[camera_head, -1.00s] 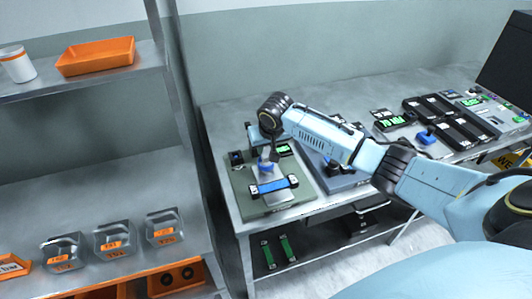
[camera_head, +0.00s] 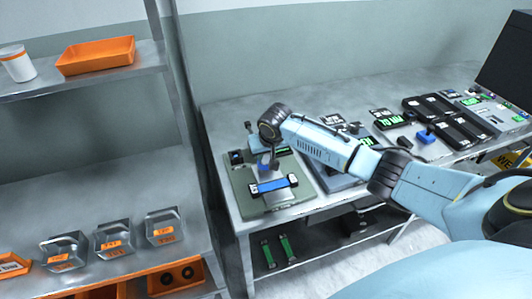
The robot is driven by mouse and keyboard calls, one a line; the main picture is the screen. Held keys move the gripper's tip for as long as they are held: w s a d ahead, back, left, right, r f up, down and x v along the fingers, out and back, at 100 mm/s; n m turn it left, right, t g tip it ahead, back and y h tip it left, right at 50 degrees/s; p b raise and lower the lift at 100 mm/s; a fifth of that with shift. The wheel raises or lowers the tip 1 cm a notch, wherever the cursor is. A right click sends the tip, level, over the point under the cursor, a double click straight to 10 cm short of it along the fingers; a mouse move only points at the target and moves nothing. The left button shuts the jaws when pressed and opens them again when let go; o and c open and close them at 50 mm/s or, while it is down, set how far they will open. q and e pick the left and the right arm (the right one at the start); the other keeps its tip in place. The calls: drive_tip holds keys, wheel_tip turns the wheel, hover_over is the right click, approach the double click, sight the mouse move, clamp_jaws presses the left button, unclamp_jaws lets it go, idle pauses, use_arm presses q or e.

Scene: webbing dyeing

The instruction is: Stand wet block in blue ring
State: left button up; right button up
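My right gripper (camera_head: 268,162) points down over the grey-green board (camera_head: 243,194) at the table's left end. Its fingers are small and dark, so I cannot tell whether they are open or hold anything. A small blue piece (camera_head: 263,160) shows right at the fingertips; I cannot tell whether it is the blue ring, or whether the gripper touches it. A blue bar with dark ends and white labels (camera_head: 273,186) lies across a pale strip on the board, just in front of the gripper. I cannot make out a wet block for certain. My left gripper is out of view.
A second, blue-grey board (camera_head: 335,182) lies to the right, partly under my forearm. Black modules (camera_head: 455,124) and a small blue-topped piece (camera_head: 426,136) sit farther right. A metal shelf with clear bins (camera_head: 114,238) and an orange tray (camera_head: 96,55) stands left.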

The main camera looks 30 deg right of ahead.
drive_tip(key=shift+o, duration=0.9)
drive_tip(key=shift+s+f, duration=0.25)
drive_tip(key=shift+f, duration=0.1)
drive_tip(key=shift+a, duration=0.15)
drive_tip(key=shift+f, duration=0.1)
drive_tip(key=shift+r, duration=0.4)
drive_tip(key=d+p+v, duration=0.1)
drive_tip(key=v, duration=1.1)
drive_tip(key=shift+w+a+r, duration=0.25)
drive_tip(key=shift+a+r, duration=0.1)
drive_tip(key=shift+r, duration=0.05)
